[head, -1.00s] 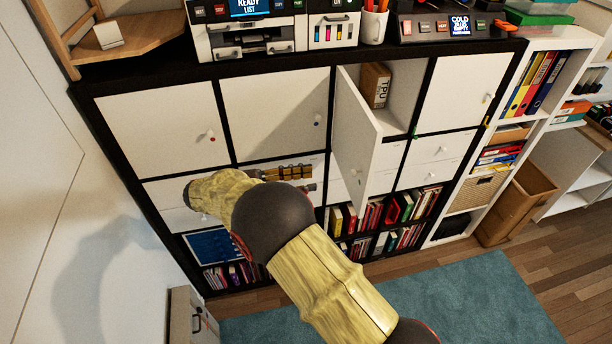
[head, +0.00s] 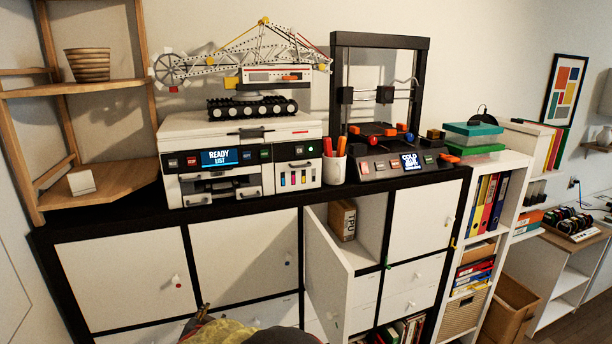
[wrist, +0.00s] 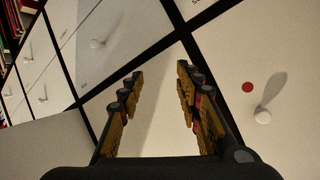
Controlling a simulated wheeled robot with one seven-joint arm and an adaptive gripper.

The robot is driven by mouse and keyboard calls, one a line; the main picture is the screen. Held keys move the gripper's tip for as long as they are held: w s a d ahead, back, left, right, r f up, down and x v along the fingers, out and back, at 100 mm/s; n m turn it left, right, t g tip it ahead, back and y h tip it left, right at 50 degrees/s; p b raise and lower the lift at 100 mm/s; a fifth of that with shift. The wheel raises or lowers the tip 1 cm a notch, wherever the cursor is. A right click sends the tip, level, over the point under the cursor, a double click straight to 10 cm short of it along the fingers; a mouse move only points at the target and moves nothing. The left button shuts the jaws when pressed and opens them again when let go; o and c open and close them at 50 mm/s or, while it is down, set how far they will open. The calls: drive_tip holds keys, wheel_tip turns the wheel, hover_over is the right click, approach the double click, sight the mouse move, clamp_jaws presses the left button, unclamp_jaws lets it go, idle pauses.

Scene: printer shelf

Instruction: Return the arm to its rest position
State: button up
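My gripper shows in the wrist view (wrist: 160,95) with its two yellow-and-black fingers spread apart and nothing between them. It faces the white cabinet fronts of the shelf. In the head view only the top of my arm shows at the bottom edge, and the fingertips are mostly hidden there. One cabinet door (head: 327,268) stands open, with a brown TPU box (head: 342,219) inside its compartment. The closed door with the red-marked knob (head: 130,275) is at the left; its knob also shows in the wrist view (wrist: 262,116).
On the black shelf top stand a white printer (head: 240,160), a pen cup (head: 334,169) and a black-framed 3D printer (head: 385,110). A wooden corner rack (head: 110,190) is at the left, a white bookcase (head: 497,175) at the right. The open door juts forward near my arm.

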drive_tip(key=s+d+r+n+g+y+b, duration=0.1)
drive_tip(key=s+d+n+g+y+b, duration=0.2)
drive_tip(key=s+d, duration=0.55)
drive_tip(key=s+d+r+n+g+b, duration=0.1)
drive_tip(key=s+d+r+n+g, duration=0.3)
drive_tip(key=s, duration=0.7)
drive_tip(key=s+d+m+h+b, duration=0.1)
drive_tip(key=s+d+b, duration=0.1)
drive_tip(key=s+d, duration=0.4)
drive_tip(key=s+d+m+h+b, duration=0.1)
drive_tip(key=s+d, duration=0.6)
drive_tip(key=d, duration=0.9)
drive_tip(key=s+d+m+h+b, duration=0.1)
drive_tip(key=s+d+b, duration=0.4)
drive_tip(key=d, duration=0.7)
drive_tip(key=shift+s+h, duration=0.65)
drive_tip(key=shift+h, duration=0.15)
